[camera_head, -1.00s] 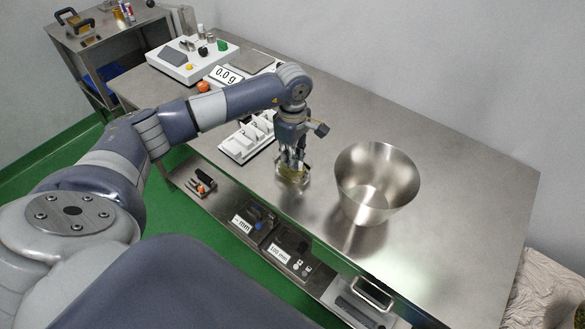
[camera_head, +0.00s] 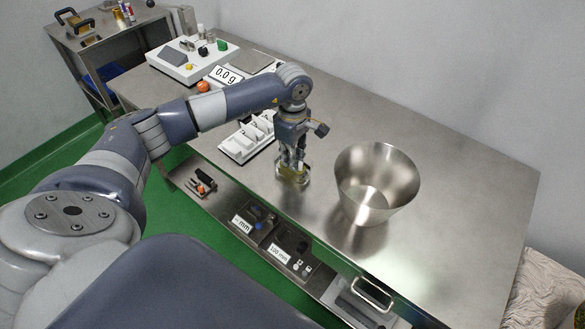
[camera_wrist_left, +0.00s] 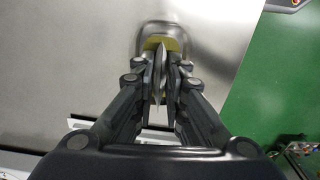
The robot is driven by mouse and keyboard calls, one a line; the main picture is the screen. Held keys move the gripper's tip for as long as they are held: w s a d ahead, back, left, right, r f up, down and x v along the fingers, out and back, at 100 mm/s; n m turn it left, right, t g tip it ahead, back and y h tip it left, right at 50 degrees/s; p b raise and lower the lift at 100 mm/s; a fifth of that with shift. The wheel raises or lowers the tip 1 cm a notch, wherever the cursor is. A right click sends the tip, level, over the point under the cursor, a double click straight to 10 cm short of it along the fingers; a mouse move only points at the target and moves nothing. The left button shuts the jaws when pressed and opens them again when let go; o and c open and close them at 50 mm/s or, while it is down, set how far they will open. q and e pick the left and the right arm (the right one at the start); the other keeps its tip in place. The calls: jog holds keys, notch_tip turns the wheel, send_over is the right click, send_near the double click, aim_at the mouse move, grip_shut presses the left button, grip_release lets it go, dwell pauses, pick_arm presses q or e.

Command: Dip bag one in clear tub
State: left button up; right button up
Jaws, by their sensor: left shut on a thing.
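My left gripper (camera_head: 291,163) points down over the small clear tub (camera_head: 306,181) near the front of the steel table. In the left wrist view, the gripper (camera_wrist_left: 161,62) is shut on a thin, pale bag (camera_wrist_left: 160,63) seen edge-on between the fingers. The tub's rounded clear rim (camera_wrist_left: 141,36) surrounds a yellowish area beyond the fingertips. The fingers hide much of the bag and part of the tub, so I cannot tell how deep the bag sits. My right gripper is not in view.
A large steel bowl (camera_head: 377,183) stands just right of the tub. A white rack (camera_head: 240,145) and a scale reading 0.0 g (camera_head: 228,75) are behind and left. A white device (camera_head: 190,62) stands farther back. The table's right side is clear.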

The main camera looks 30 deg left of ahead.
pick_arm(q)
jog(key=shift+r+p, duration=1.65)
jog(key=shift+r, duration=1.1)
jog(key=shift+r+p, duration=1.4)
jog(key=shift+r, duration=1.1)
